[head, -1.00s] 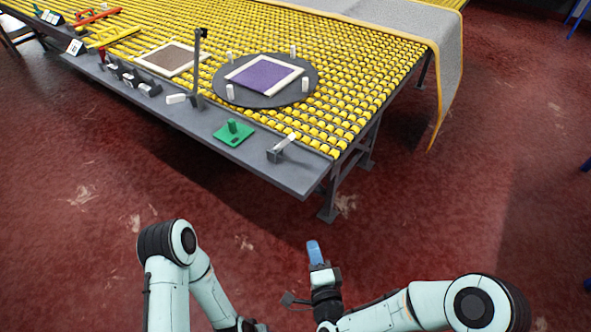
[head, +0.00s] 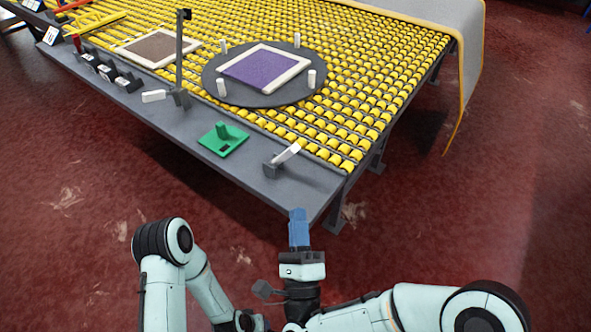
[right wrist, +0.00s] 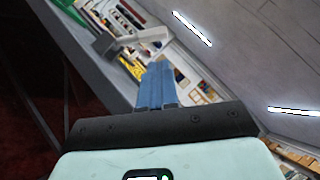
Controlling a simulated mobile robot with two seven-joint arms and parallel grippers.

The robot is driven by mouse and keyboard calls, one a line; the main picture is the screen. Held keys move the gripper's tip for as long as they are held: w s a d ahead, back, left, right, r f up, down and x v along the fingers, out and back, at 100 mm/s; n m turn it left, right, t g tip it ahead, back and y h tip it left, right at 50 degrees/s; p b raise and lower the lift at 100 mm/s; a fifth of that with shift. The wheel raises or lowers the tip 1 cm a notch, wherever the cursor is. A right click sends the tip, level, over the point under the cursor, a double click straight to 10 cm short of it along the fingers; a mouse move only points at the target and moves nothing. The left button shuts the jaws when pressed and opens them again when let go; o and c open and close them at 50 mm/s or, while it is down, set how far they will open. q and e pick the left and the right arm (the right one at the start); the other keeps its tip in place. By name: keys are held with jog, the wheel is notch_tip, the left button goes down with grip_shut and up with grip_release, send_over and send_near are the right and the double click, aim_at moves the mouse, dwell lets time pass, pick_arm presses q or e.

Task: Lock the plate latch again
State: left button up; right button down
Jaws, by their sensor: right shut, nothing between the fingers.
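A round dark plate (head: 216,92) carries a white-framed purple piece and several small white posts on the roller table. A grey block with a white lever (head: 287,154) stands at the table's front right corner; the lever tilts up to the right. Another white handle (head: 154,96) sticks out left at the foot of a dark upright post. I cannot tell which of them is the plate latch. My right gripper (head: 299,213), with blue fingers, is shut and empty in front of the corner block, apart from it. In the right wrist view the block (right wrist: 104,43) shows beyond the fingers (right wrist: 158,72). My left gripper is out of view.
A green plate with a raised knob (head: 223,139) lies on the grey table edge (head: 240,174). A brown framed piece (head: 158,48) and several dark blocks sit further left. A grey rug (head: 440,20) hangs over the far right edge. The red floor before the table is clear.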

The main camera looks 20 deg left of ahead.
aim_at(284, 157)
jog(key=shift+w, duration=0.1)
jog(key=x, duration=1)
jog(key=shift+a+r+n+g+p, duration=0.3)
jog(key=shift+r+n+g+p, duration=0.2)
jog(key=shift+n+p, duration=0.15)
jog(key=shift+w+y, duration=0.1)
jog(key=shift+y, duration=0.3)
pick_arm(q)
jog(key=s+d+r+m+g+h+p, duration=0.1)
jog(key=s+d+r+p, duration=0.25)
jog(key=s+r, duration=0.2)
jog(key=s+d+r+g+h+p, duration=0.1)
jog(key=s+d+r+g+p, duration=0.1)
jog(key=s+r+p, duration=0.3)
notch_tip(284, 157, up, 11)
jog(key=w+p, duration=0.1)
jog(key=p, duration=0.9)
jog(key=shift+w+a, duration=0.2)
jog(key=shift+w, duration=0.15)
pick_arm(e)
jog(key=w+a+r+n+g+h, duration=0.3)
jog(key=a+n+g, duration=0.4)
jog(key=a, duration=0.3)
jog(key=shift+w+n+g, duration=0.3)
jog(key=shift+n+g, duration=0.1)
jog(key=shift+n, duration=0.45)
